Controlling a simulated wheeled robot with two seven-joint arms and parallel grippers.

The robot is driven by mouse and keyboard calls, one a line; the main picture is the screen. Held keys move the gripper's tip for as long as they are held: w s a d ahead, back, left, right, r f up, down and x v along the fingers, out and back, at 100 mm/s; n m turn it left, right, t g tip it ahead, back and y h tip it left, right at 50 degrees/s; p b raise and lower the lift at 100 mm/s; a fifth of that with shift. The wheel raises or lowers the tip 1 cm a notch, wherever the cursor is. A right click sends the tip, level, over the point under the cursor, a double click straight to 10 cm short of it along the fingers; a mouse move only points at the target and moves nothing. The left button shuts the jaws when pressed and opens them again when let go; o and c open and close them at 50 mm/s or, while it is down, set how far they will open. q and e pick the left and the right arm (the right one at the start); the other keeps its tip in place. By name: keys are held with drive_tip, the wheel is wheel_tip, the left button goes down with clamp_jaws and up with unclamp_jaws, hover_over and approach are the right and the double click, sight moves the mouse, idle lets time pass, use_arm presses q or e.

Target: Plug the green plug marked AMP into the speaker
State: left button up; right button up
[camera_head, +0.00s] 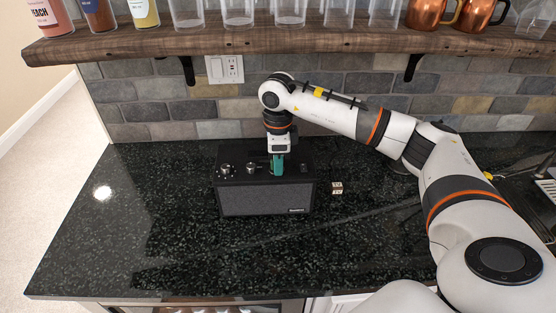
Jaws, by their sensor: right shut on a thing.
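The speaker (266,200) is a black box with a dark grille front and knobs on its top, standing on the counter. My right gripper (277,165) points down over the top of the speaker, right of the knobs. It is shut on the green plug (277,166), which is upright at the speaker's top. The jaws cover part of the plug, and its AMP marking cannot be read. I cannot tell whether the plug's lower end is in a socket, touching the top or just above it. My left gripper is not in view.
A small pale block (337,188) lies on the black counter (120,230) right of the speaker. A wooden shelf (300,42) with glasses, bottles and copper mugs (433,14) hangs above. A wall outlet (225,69) is behind. The counter's left side is clear.

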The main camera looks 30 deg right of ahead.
drive_tip(key=shift+s+f+b, duration=0.15)
drive_tip(key=shift+f+b, duration=0.2)
idle(0.3)
drive_tip(key=shift+s+a+f, duration=0.1)
drive_tip(key=shift+f, duration=0.05)
drive_tip(key=o, duration=1.1)
drive_tip(key=shift+c, duration=0.2)
wheel_tip(320, 180, up, 13)
drive_tip(key=b, duration=0.3)
